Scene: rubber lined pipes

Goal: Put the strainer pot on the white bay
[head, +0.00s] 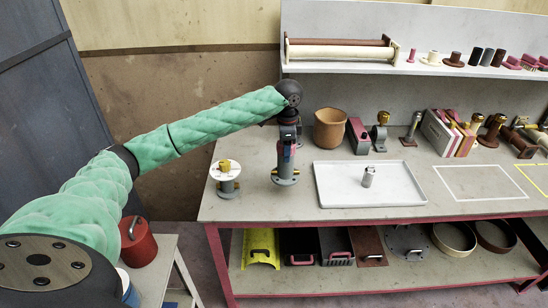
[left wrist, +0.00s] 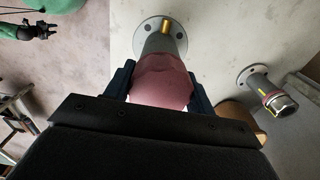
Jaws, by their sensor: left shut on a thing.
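My left gripper (head: 286,150) reaches down over the left part of the table. It is shut on a grey flanged pot with brass fittings, which I take as the strainer pot (head: 285,174). In the left wrist view the strainer pot (left wrist: 163,40) shows a pinkish upper body between the fingers and a grey flange beyond. I cannot tell whether its base touches the table. The white bay (head: 437,184), a white outlined rectangle on the table, is empty. My right gripper (left wrist: 42,30) shows small in the left wrist view; its jaws are unclear.
A white tray (head: 330,195) holding a small grey can (head: 368,177) lies between the pot and the bay. A flanged piece with a white disc (head: 226,171) stands left of the pot. A brown pot (head: 330,128) and several parts line the back. A shelf (head: 350,66) overhangs behind.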

